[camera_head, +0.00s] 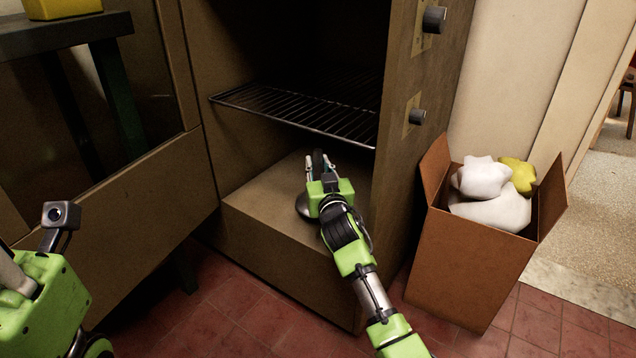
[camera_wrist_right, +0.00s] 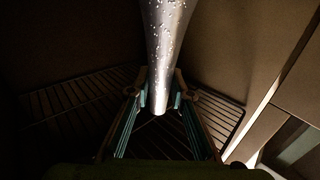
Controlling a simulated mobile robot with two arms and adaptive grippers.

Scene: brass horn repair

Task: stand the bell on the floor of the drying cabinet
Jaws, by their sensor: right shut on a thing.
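The drying cabinet (camera_head: 400,200) stands open, with a bare raised floor (camera_head: 262,202) below a wire rack. My right gripper (camera_head: 318,165) is inside, under the rack's front edge, and shut on the bell. The bell's dark flared rim (camera_head: 302,207) shows beside the gripper, low over the cabinet floor; I cannot tell whether it touches. In the right wrist view the bell's silvery, droplet-covered tube (camera_wrist_right: 163,50) runs between the fingers (camera_wrist_right: 160,105). Most of the bell is hidden by my gripper in the head view. Part of my left arm shows at lower left, without its fingertips.
The wire rack (camera_head: 300,112) spans the cabinet above my right gripper. The open cabinet door (camera_head: 130,230) is at left. A cardboard box (camera_head: 468,258) with white and yellow cloths stands right of the cabinet. A dark bench (camera_head: 60,38) holds a yellow object.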

